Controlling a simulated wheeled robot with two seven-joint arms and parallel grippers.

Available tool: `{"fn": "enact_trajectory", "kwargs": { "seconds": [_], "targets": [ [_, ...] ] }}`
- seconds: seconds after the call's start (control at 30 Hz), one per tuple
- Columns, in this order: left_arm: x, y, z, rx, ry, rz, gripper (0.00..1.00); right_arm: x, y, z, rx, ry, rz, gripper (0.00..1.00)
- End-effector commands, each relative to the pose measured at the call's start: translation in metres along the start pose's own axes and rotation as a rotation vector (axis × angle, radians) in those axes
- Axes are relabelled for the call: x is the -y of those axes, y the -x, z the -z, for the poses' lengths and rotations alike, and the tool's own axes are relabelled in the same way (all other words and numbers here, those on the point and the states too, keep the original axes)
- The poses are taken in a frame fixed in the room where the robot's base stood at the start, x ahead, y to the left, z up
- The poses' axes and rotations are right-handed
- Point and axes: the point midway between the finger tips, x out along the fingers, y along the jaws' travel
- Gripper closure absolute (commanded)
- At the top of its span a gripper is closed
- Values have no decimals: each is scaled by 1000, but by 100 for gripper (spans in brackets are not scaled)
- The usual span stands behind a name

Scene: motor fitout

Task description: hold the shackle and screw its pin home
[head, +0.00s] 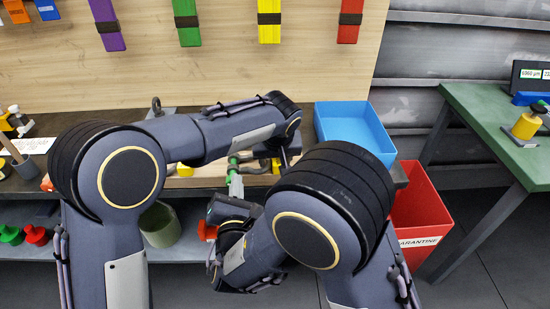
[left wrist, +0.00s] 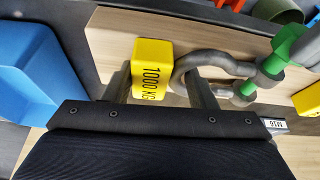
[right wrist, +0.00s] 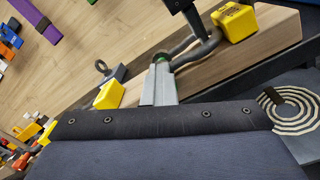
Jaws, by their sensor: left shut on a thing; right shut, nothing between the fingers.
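The shackle is a grey bow (left wrist: 216,62) with green parts (left wrist: 285,42) at its pin end, above a pale wooden board. It also shows in the right wrist view (right wrist: 198,48). My left gripper (left wrist: 160,88) is at the closed end of the bow, its two fingers on either side; the exact contact is partly hidden. In the head view, my left gripper (head: 284,158) reaches down from above. My right gripper (right wrist: 160,86) is shut and empty beside the green end, its fingertips close to it. Whether they touch it, and the pin's depth, I cannot tell.
Yellow blocks, one marked 1000 KG (left wrist: 152,66), sit on the board (right wrist: 270,42). A blue bin (head: 352,128) and a red quarantine bin (head: 420,215) stand at the right. A small grey ring fitting (right wrist: 108,72) stands behind. A green table (head: 500,130) is further right.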

Motion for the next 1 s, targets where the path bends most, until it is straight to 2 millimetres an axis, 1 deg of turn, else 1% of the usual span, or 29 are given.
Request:
{"fn": "enact_trajectory", "kwargs": {
  "seconds": [0.03, 0.3, 0.8, 1.0],
  "targets": [
    [0, 0, 0, 0, -1, 1, 76, 4, 0, 1, -4, 4, 5, 100],
    [0, 0, 0, 0, 0, 1, 76, 11, 0, 3, -5, 4, 5, 100],
    [0, 0, 0, 0, 0, 1, 76, 14, 0, 5, -6, 4, 4, 100],
    [0, 0, 0, 0, 0, 0, 76, 16, 1, 1, -7, 4, 4, 100]
  ]
}}
